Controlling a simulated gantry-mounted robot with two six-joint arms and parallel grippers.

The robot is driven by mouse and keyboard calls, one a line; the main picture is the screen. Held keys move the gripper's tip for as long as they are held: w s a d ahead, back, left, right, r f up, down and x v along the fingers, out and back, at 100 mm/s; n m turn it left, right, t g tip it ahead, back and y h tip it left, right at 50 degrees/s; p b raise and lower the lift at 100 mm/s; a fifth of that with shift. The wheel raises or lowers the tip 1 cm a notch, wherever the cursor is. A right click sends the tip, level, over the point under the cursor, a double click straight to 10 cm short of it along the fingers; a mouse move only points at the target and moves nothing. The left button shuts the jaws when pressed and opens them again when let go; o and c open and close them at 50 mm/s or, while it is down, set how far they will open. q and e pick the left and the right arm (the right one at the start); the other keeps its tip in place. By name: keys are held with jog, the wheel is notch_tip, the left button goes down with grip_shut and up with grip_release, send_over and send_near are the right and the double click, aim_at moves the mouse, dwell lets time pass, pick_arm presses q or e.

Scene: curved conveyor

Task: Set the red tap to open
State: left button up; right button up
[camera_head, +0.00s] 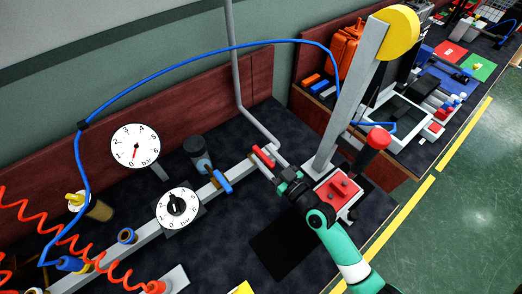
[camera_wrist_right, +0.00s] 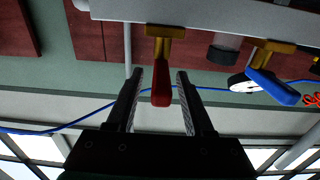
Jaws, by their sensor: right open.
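The red tap (camera_head: 263,156) sits near the far right end of the grey pipe (camera_head: 199,196), its lever lying across the pipe. In the right wrist view the red lever (camera_wrist_right: 161,85) hangs from a brass body (camera_wrist_right: 164,32). My right gripper (camera_head: 274,170) is at the red tap, coming from the front right. Its two fingers (camera_wrist_right: 159,98) are open, one on each side of the red lever, with a visible gap on both sides. My left gripper is not in view.
A blue tap (camera_head: 221,181) is farther left on the pipe. Two pressure dials (camera_head: 135,146) (camera_head: 178,208) stand nearby. A grey post (camera_head: 348,100) and a red-topped box (camera_head: 338,188) with a red knob (camera_head: 379,137) stand right of the gripper. A blue hose (camera_head: 180,60) arches overhead.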

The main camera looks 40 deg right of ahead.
jog(key=shift+w+d, duration=0.1)
jog(key=shift+w, duration=0.85)
grip_shut()
dwell(0.7)
